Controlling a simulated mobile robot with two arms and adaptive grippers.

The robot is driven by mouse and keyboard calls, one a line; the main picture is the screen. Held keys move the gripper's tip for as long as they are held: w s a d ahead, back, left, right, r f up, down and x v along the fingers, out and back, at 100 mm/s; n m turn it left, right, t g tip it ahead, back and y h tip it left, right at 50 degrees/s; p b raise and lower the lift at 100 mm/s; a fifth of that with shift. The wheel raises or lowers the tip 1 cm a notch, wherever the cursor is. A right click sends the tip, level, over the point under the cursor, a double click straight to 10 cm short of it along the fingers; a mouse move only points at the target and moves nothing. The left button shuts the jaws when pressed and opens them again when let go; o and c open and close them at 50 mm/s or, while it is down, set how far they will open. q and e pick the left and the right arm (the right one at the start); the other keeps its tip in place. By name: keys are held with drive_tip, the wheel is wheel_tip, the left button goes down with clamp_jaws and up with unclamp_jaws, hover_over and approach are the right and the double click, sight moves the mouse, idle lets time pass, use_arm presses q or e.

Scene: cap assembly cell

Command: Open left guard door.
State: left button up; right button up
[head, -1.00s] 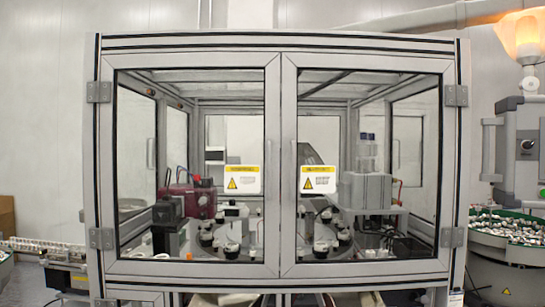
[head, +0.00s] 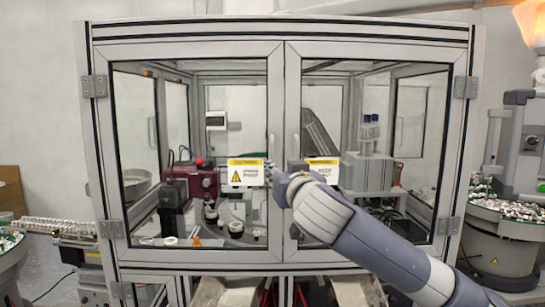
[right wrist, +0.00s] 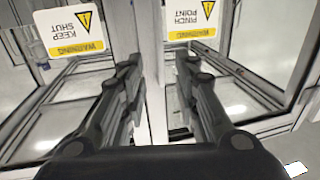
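The guard cabinet has two glazed doors. The left guard door (head: 275,95) looks shut, its frame meeting the right door (head: 293,95) at the middle. It carries a yellow and white pinch-point label (head: 245,172), also upside down in the right wrist view (right wrist: 192,22). My right gripper (head: 271,180) is in front of the doors' meeting frames, by the inner edge of that label. In the right wrist view its two fingers (right wrist: 160,75) are apart, with door frame visible between them. My left gripper is not in view.
Hinges (head: 95,86) sit on the left door's outer side. Inside are a red machine (head: 195,182) and several fixtures. A parts feeder (head: 505,225) stands at the right, and a conveyor (head: 60,228) at the left. The space before the left door is clear apart from my right gripper.

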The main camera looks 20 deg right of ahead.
drive_tip(key=shift+w+d+p, duration=0.15)
drive_tip(key=shift+w+p, duration=0.75)
drive_tip(key=shift+w, duration=0.85)
drive_tip(key=shift+w+d+p, duration=0.15)
drive_tip(key=shift+w+p, duration=0.75)
drive_tip(key=shift+w, duration=0.85)
drive_tip(key=shift+w+d+p, duration=0.15)
drive_tip(key=shift+w+p, duration=0.75)
drive_tip(key=shift+w, duration=0.85)
clamp_jaws()
